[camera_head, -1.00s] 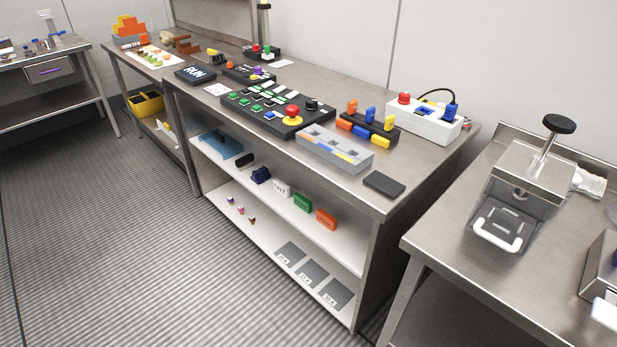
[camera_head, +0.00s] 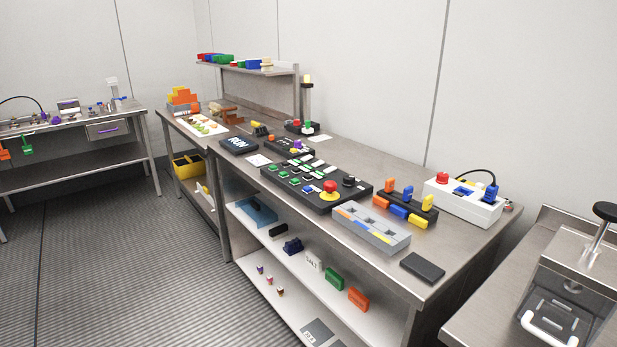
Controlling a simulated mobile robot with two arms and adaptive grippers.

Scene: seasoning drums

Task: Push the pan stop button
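A black control panel (camera_head: 315,187) lies on the steel workbench in the middle of the view. It carries several green, white and blue buttons and a red mushroom button on a yellow base (camera_head: 330,188) near its right end. Behind it is a smaller black box (camera_head: 289,147) with orange and purple controls. Farther back is a black box (camera_head: 301,127) with red and green buttons beside a stack light. Labels are too small to read, so I cannot tell which button is the pan stop. Neither gripper is in view.
The steel workbench (camera_head: 385,162) runs diagonally, with a lower shelf of small boxes. A grey tray (camera_head: 371,227), a lever block (camera_head: 406,207) and a white box (camera_head: 462,201) stand on its right part. Another bench (camera_head: 480,325) is at right. The floor (camera_head: 130,270) at left is clear.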

